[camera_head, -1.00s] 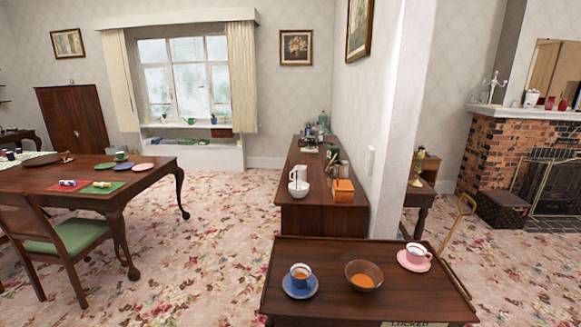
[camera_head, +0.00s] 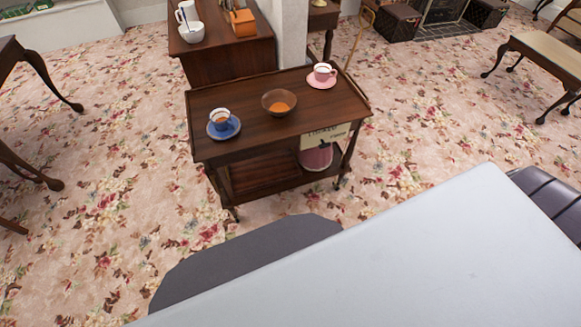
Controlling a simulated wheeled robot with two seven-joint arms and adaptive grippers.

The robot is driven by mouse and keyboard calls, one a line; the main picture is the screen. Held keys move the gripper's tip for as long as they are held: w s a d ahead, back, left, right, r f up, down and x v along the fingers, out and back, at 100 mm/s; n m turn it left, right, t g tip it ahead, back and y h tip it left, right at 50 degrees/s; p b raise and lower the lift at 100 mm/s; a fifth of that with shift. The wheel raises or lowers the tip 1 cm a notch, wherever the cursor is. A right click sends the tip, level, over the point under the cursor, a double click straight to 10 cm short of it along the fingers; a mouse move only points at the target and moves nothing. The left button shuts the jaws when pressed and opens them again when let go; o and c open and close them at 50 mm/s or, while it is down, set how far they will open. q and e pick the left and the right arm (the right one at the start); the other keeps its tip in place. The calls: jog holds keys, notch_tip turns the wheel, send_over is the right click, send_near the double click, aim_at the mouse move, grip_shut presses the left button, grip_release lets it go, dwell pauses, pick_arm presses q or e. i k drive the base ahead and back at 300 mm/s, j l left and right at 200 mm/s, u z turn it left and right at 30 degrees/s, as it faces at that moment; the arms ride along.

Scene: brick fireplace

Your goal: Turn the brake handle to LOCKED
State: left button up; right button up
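The wooden trolley (camera_head: 240,98) stands on the carpet in the upper middle of the head view. A cream label plate (camera_head: 338,132) with dark lettering sits on its front, near the right end. The lettering is too small to read fully, though its left word looks like LOCKED. A small dark piece (camera_head: 322,146) at the plate's lower edge may be the brake handle; I cannot tell which way it points. Neither of my grippers is in view.
On the trolley top are a blue cup on a saucer (camera_head: 221,118), a brown bowl (camera_head: 279,104) and a pink cup (camera_head: 322,72). A pinkish container (camera_head: 316,157) stands below. A sideboard (camera_head: 228,62) is behind. Open carpet (camera_head: 110,200) lies left; a bench (camera_head: 545,52) is right.

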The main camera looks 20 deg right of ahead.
aim_at(324, 144)
jog(key=l+z, duration=0.1)
jog(key=z, duration=1.05)
